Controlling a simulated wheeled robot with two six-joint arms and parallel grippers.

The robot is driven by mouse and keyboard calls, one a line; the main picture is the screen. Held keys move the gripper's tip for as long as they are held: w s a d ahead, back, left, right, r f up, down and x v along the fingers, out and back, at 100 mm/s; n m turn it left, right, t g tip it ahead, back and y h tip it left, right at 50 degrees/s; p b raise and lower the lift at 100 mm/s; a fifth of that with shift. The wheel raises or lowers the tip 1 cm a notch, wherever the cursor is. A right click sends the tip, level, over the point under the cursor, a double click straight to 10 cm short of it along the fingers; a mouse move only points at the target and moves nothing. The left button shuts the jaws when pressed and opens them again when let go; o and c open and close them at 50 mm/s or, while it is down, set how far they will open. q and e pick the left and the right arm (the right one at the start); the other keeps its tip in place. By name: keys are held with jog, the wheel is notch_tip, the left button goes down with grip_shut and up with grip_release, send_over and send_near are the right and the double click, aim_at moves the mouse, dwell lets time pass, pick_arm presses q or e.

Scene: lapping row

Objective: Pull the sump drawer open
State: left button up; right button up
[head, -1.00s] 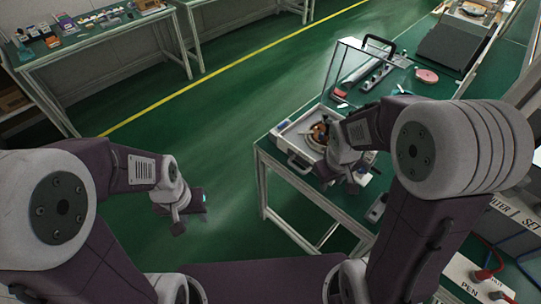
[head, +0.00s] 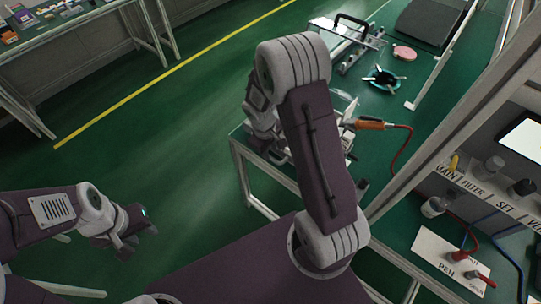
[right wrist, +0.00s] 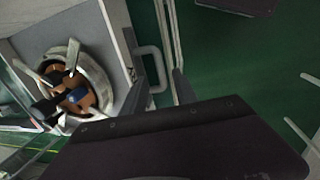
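In the right wrist view, a grey D-shaped handle (right wrist: 158,66) stands out from the pale front of the lapping machine (right wrist: 112,28). My right gripper (right wrist: 160,92) is open, its fingers apart at the near end of the handle; I see no closed grip on it. In the head view my right gripper (head: 276,150) is mostly hidden by my own arm, which also covers the drawer front and most of the machine. My left gripper (head: 138,240) hangs empty over the floor at the left, its fingers seeming apart.
The machine's round lapping plate (right wrist: 88,85) shows in the wrist view. On the green bench (head: 385,145) lie an orange-handled tool (head: 368,124) with a red cord, a teal ring (head: 384,78) and a pink disc (head: 404,53). A labelled shelf (head: 490,190) stands at the right. The floor left of the bench is clear.

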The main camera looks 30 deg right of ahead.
aim_at(272, 158)
jog(key=f, duration=0.4)
jog(key=shift+w+d+f+b, duration=0.15)
jog(key=shift+d+b, duration=0.2)
grip_shut()
dwell(1.0)
